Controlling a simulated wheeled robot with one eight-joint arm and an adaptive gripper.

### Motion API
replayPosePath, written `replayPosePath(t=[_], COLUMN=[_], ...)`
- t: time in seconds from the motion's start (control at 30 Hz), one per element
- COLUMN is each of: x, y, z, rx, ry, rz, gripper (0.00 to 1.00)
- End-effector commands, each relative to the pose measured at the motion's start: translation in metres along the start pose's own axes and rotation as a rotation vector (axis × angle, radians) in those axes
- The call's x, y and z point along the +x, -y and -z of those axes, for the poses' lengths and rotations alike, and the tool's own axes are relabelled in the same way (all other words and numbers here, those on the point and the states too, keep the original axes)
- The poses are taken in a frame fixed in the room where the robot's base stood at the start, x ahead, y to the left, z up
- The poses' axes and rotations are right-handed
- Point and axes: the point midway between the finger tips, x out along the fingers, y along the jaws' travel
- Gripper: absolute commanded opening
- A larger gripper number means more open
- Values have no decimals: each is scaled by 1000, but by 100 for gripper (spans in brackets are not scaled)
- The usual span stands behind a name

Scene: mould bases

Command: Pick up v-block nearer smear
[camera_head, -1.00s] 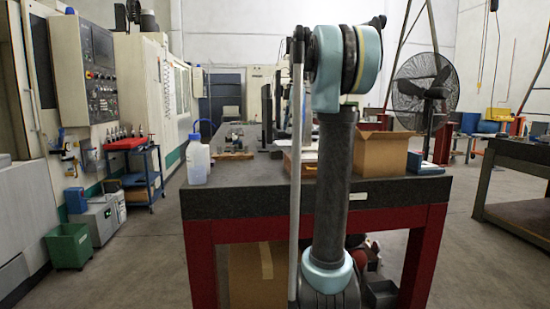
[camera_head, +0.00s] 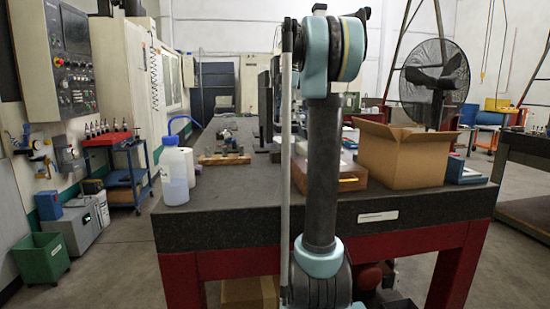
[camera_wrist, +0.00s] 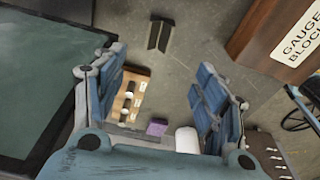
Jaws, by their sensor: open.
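My gripper (camera_wrist: 161,62) shows in the wrist view with its two blue fingers spread wide and nothing between them. Beyond the fingertips, near the top middle, a small dark object with a groove-like split (camera_wrist: 161,35) stands on a grey surface; it may be a v-block, but I cannot be sure. No smear can be made out. In the head view my arm hides part of the dark-topped table (camera_head: 235,212), and my gripper is not seen there. Small metal pieces farther back on that table are too small to name.
On the table are a white bottle (camera_head: 174,178), a wooden rack (camera_head: 224,159), an open cardboard box (camera_head: 402,158) and a blue item (camera_head: 462,172). A fan (camera_head: 435,82) stands behind. The wrist view shows a wooden box labelled gauge block (camera_wrist: 250,42) and a rack (camera_wrist: 131,94).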

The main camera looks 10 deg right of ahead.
Motion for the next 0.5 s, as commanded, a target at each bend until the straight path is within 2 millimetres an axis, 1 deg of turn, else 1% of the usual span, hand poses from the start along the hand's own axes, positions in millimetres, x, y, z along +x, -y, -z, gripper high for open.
replayPosePath(t=[0.07, 0.17, 0.5], x=[3, 13, 72], y=[0, 0, 0], z=[0, 0, 1], rx=[0, 0, -1], ry=[0, 0, 0], rz=[0, 0, 1], gripper=[65, 65, 65])
